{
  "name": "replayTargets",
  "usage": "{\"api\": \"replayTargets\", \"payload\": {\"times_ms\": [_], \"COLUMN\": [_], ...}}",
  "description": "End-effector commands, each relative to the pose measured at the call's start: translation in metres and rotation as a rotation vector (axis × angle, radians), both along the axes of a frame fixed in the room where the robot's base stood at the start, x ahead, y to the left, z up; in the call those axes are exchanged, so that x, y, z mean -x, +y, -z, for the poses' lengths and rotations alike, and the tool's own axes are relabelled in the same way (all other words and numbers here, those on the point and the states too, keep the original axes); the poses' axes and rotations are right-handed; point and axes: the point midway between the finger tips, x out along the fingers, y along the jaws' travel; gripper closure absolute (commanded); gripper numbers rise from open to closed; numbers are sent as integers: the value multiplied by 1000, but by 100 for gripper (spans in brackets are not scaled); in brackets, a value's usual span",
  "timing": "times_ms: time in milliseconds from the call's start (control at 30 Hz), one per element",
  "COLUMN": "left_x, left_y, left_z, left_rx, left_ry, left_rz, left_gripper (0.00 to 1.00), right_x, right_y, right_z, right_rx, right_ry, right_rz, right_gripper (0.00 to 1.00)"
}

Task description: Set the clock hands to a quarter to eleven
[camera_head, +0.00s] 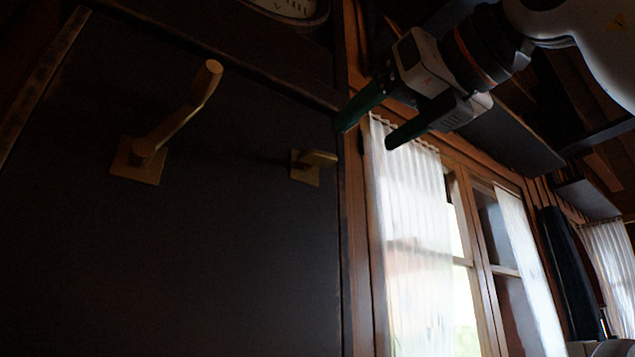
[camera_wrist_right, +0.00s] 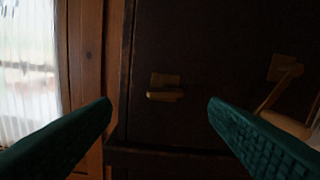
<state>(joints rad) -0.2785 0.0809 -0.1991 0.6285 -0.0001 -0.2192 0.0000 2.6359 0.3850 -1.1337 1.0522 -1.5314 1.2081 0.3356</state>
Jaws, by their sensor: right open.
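A round pale dial (camera_head: 290,7) with dark marks, apparently a clock, is cut off by the top edge of the head view; no hands can be made out. Below it, a dark panel (camera_head: 230,260) carries a long brass-coloured lever (camera_head: 182,115) on a square plate and a smaller handle (camera_head: 314,161) to its right. My right gripper (camera_head: 367,134) is open and empty, to the right of the small handle in the head view. In the right wrist view, the small handle (camera_wrist_right: 165,88) shows between the green fingers and the lever (camera_wrist_right: 278,90) is partly behind one finger. My left gripper is out of view.
A wooden post (camera_head: 357,230) borders the panel on the right. Beyond it are a window with white curtains (camera_head: 415,230) and dark beams overhead. The space in front of the panel looks clear in the head view.

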Motion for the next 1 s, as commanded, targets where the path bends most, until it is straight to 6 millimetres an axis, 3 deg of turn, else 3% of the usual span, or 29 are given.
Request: {"api": "replayTargets", "payload": {"times_ms": [133, 433, 567, 800, 1000], "left_x": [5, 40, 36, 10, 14], "left_y": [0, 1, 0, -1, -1], "left_z": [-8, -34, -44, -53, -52], "left_rx": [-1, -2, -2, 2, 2], "left_ry": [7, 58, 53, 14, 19], "left_rz": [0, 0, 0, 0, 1], "left_gripper": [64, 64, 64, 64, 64], "right_x": [-12, -61, -79, -94, -96], "right_y": [12, 47, 59, 70, 71], "right_z": [-2, -3, -2, 0, 1], "right_rx": [5, 5, 3, 2, 1], "right_ry": [0, 2, 3, 1, 0], "right_rz": [-1, -1, -2, -1, -1], "right_gripper": [31, 31, 31, 31, 31]}}
